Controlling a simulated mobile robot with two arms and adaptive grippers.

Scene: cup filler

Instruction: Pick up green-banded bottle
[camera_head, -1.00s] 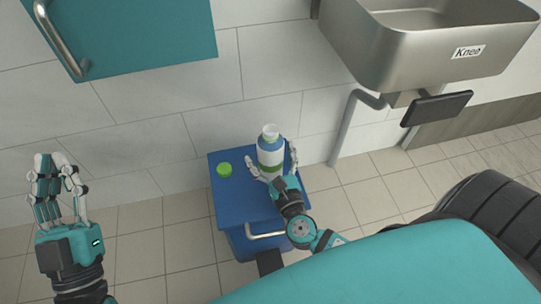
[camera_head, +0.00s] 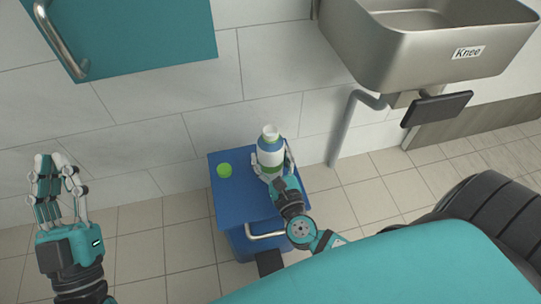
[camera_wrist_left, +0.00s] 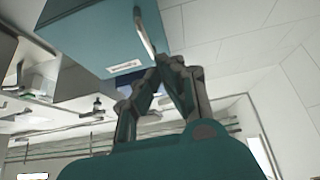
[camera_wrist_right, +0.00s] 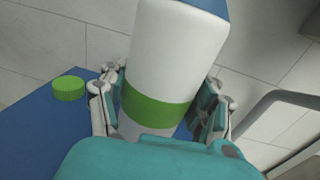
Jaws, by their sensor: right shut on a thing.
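The green-banded bottle (camera_head: 270,144) is white and blue with a green band low on its side and an open top. It stands upright over the blue cart top. My right gripper (camera_head: 271,170) is shut around its lower part. In the right wrist view the bottle (camera_wrist_right: 178,50) fills the middle, with the green band between the fingers of the right gripper (camera_wrist_right: 160,100). I cannot tell whether its base touches the cart. My left gripper (camera_head: 57,165) is empty, its fingertips close together, far left of the cart; it also shows in the left wrist view (camera_wrist_left: 163,72).
A green cap (camera_head: 224,169) lies on the blue cart (camera_head: 235,202), left of the bottle. A steel sink (camera_head: 430,40) with a black knee pad (camera_head: 437,108) hangs at upper right. A teal cabinet (camera_head: 140,35) is at upper left. Tiled wall stands behind the cart.

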